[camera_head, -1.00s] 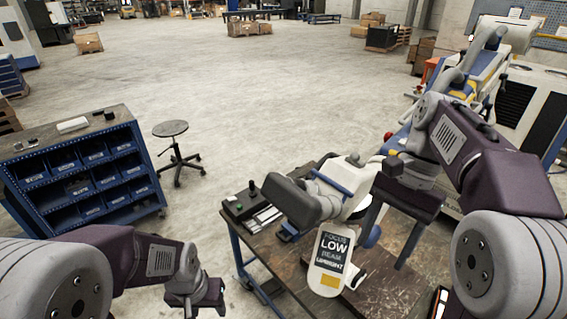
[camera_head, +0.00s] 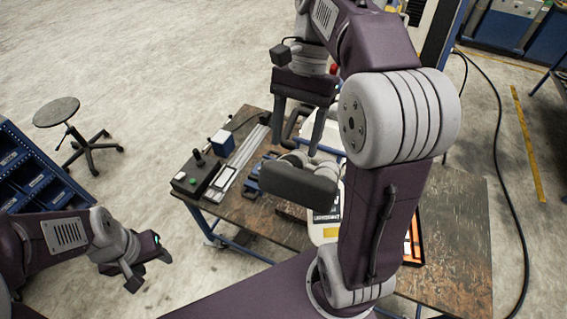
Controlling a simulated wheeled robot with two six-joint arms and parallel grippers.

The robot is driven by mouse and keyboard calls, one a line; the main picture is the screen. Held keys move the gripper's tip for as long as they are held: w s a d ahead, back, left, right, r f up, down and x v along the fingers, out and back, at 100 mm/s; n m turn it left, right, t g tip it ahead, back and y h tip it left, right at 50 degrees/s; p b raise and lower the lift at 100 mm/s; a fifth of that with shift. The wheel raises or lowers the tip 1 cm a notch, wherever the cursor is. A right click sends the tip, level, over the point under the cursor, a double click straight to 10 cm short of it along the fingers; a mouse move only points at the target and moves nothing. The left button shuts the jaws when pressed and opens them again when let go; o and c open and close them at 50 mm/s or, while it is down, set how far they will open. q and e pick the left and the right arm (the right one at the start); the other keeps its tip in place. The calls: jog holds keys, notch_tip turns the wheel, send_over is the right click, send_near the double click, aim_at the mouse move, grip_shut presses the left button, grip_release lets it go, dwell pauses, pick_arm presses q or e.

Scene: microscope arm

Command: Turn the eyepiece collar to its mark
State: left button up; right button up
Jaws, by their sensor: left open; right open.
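The microscope stands on the worktable (camera_head: 461,225). Its dark grey rounded head (camera_head: 300,186) shows in front, with part of its white labelled front panel (camera_head: 324,232) below. My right arm hides much of its right side. I cannot make out the eyepiece collar or its mark. My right gripper (camera_head: 297,146) is open, its two fingers pointing down just behind the dark head; I cannot tell whether they touch the microscope. My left gripper (camera_head: 146,265) is open and empty, off the table's left side and well apart from the microscope.
A control box (camera_head: 192,176) with a black knob stands on the table's left part, beside a small blue-and-white block (camera_head: 221,142). An orange-edged item (camera_head: 415,240) lies right of my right arm. A stool (camera_head: 57,112) and blue bin cabinet (camera_head: 25,170) stand left.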

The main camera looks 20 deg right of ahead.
aim_at(290, 158)
jog(key=s+f, duration=0.1)
jog(key=f, duration=0.2)
jog(key=shift+s+a, duration=0.15)
jog(key=shift+s, duration=0.2)
jog(key=a+f, duration=0.1)
jog(key=w+a+f+p, duration=0.1)
jog(key=f, duration=0.1)
jog(key=shift+a+f, duration=0.2)
jog(key=shift+a, duration=0.1)
jog(key=shift+s+f, duration=0.2)
jog(key=shift+s+d, duration=0.35)
jog(key=shift+s, duration=0.15)
jog(key=shift+w+a, duration=0.2)
jog(key=shift+w, duration=0.1)
jog(key=c, duration=1.1)
pick_arm(q)
jog(key=shift+a+r, duration=0.15)
jog(key=shift+r, duration=0.4)
pick_arm(e)
jog(key=shift+s+d, duration=0.1)
jog(key=shift+s, duration=0.05)
